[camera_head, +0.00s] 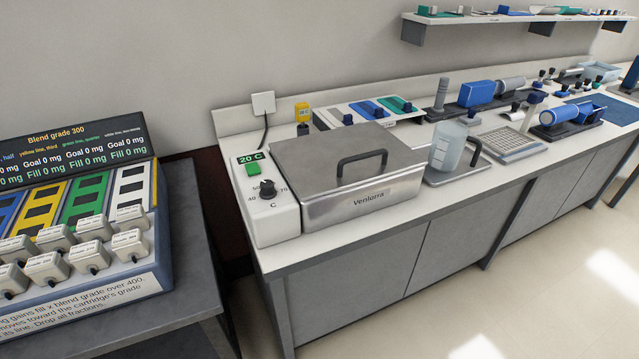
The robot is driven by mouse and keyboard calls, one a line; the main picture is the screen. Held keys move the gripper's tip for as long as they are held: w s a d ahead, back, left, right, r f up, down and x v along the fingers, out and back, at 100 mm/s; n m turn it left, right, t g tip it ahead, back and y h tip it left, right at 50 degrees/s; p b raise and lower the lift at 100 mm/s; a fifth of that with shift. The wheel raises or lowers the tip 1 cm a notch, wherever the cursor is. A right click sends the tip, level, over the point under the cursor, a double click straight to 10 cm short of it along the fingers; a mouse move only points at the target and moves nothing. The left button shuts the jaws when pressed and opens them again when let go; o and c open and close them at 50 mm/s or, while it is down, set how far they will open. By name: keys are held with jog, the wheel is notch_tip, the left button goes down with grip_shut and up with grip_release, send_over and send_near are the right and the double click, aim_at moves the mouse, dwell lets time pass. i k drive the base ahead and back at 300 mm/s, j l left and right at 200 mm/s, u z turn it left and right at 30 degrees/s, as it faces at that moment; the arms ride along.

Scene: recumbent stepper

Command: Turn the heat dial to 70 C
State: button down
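The heat dial (267,188) is a round black knob on the sloping white control panel (275,222) of a metal bath labelled Ventorra (340,180). Marks around the dial include 40 at its left and 70 at its right, with a C below. I cannot tell exactly where its pointer stands. A small display (250,158) above it reads 20 C in green. A green button (253,169) sits between the display and the dial. The bath's grey lid with a black handle (361,164) is shut. My gripper is not in this view.
A blend station (80,220) with several cartridges is on the separate left table. A dark gap separates that table from the counter. The floor in front (455,310) is clear.

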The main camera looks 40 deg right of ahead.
aim_at(268, 192)
jog(key=z, duration=1.1)
jog(key=k+j+z, duration=0.5)
jog(key=k+j, duration=0.25)
jog(key=j, duration=0.1)
